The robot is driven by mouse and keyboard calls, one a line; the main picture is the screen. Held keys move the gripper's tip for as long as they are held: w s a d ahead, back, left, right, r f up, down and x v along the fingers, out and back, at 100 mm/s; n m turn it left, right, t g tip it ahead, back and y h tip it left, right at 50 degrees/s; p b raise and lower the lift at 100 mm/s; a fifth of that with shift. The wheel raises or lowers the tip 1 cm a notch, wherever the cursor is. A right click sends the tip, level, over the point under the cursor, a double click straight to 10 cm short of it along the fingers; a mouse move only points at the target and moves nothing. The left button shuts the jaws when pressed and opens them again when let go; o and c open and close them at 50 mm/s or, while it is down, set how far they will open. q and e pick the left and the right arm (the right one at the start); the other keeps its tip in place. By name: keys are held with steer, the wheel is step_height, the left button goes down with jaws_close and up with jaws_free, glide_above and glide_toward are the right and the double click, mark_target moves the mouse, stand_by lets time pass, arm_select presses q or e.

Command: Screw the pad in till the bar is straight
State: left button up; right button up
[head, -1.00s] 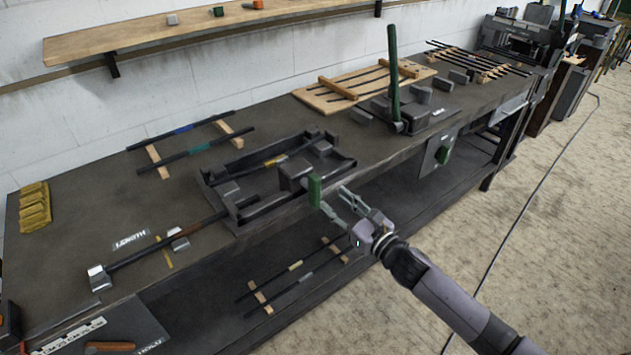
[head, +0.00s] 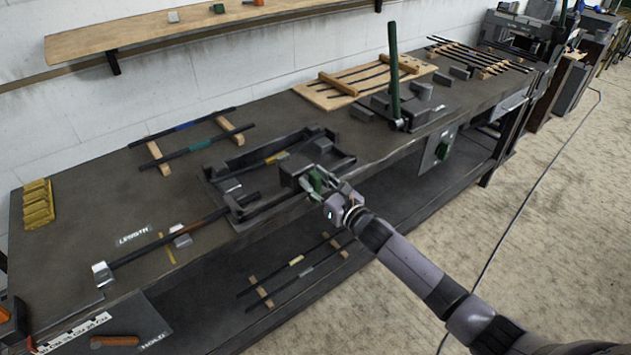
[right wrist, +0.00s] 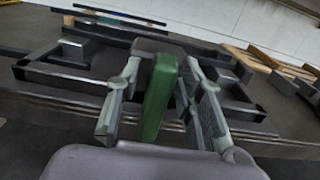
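A dark bending frame (head: 243,214) lies on the bench, with a dark bar with a yellow band (head: 277,157) at its back. I cannot tell how bent the bar is. A dark block (head: 294,168) stands at the frame's front, with an upright green handle (head: 315,182) in front of it; the handle shows large in the right wrist view (right wrist: 160,97). The pad at the screw's inner end cannot be made out. My right gripper (head: 318,180) is open, one finger either side of the green handle, with small gaps visible. My left gripper is not in view.
To the left on the bench (head: 85,215) lies a bar on metal blocks near a LENGTH label (head: 133,237). Behind, two bars rest on wooden strips (head: 158,155). A tall green lever (head: 393,75) stands to the right. A lower shelf (head: 330,292) holds more bars.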

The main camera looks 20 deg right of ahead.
jaws_close()
stand_by(0.5)
